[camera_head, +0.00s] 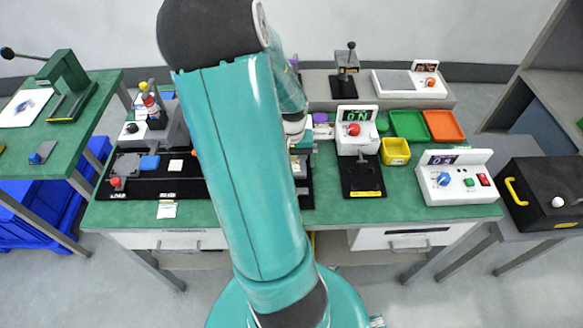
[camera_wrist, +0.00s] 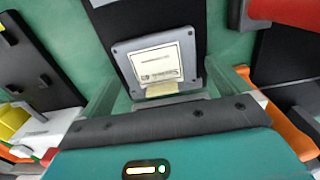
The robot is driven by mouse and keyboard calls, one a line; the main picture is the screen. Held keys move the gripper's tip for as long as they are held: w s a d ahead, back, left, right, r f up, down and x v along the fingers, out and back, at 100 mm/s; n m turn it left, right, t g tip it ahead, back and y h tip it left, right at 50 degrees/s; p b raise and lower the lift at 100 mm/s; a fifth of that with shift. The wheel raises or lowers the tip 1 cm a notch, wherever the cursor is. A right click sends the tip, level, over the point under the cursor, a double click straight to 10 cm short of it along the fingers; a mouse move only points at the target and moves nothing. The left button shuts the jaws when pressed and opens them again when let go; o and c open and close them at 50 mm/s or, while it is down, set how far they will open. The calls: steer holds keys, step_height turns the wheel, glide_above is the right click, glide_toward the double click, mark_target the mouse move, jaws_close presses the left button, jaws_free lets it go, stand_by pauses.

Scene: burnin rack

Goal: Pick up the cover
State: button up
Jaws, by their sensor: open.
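In the wrist view, a grey square plate with rounded corners, likely the cover (camera_wrist: 128,62), lies on a black base. It has a white printed label and a pale yellow tab at its near edge. My gripper (camera_wrist: 174,82) is open, with its pale see-through fingers on either side of the plate's near part. Nothing is clasped between them; I cannot tell whether they touch the plate. In the head view my arm hides most of this spot, and only a sliver of the black base (camera_head: 306,200) shows beside it.
On the green bench (camera_head: 225,212), a red-button station (camera_head: 357,145) stands right of my arm, with a yellow bin (camera_head: 396,151), green tray (camera_head: 409,124) and orange tray (camera_head: 444,125). A white control box (camera_head: 456,189) is at the right. Left is a black fixture board (camera_head: 150,188).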

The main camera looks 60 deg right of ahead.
steer(key=c, duration=1)
steer(key=shift+r, duration=0.15)
steer(key=shift+c, duration=0.2)
